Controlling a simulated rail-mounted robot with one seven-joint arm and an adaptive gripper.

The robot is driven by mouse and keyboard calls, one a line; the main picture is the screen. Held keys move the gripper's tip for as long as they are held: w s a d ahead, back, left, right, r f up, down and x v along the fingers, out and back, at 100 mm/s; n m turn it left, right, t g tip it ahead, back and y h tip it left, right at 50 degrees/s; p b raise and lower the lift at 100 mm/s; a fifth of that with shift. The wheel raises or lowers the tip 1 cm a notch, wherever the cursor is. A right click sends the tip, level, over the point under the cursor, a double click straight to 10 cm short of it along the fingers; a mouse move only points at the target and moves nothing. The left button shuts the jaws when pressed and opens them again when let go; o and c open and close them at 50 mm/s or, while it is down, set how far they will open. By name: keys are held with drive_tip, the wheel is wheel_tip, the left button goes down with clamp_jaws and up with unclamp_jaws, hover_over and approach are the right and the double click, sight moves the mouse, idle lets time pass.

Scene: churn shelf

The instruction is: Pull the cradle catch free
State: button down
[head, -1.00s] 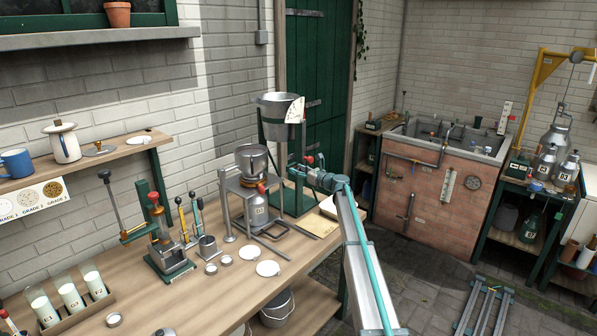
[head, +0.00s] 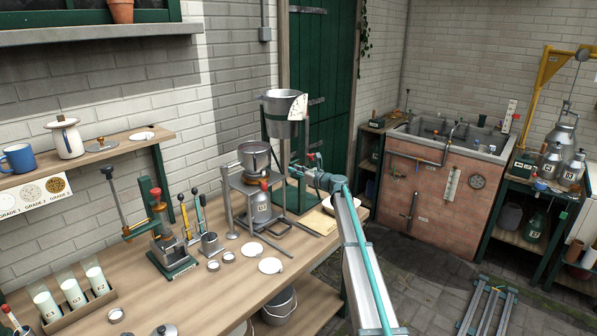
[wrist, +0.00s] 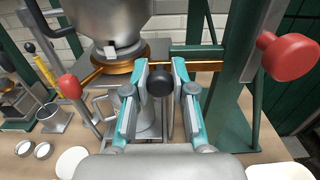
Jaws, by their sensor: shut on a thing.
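My gripper (head: 312,176) is at the green stand on the far right part of the bench. In the wrist view, its teal and grey fingers (wrist: 160,72) are shut on a black round knob (wrist: 160,84), which looks like the cradle catch. Behind the knob a brass-coloured bar (wrist: 200,66) runs across to the green post (wrist: 242,50). The catch is hidden behind my gripper in the head view. I cannot tell whether it has moved in its seat.
A red knob (wrist: 288,57) sticks out close to my gripper's right. A metal bowl (wrist: 108,22) on a stand is close on the left, with another red knob (wrist: 70,87) below it. Pale discs (head: 270,265) lie on the bench. The floor at right is partly open.

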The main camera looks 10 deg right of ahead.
drive_tip(key=shift+s+a, duration=0.1)
drive_tip(key=shift+s, duration=0.05)
drive_tip(key=c, duration=1)
unclamp_jaws()
drive_tip(key=shift+a, duration=0.1)
drive_tip(key=shift+o, duration=0.2)
drive_tip(key=v, duration=1.2)
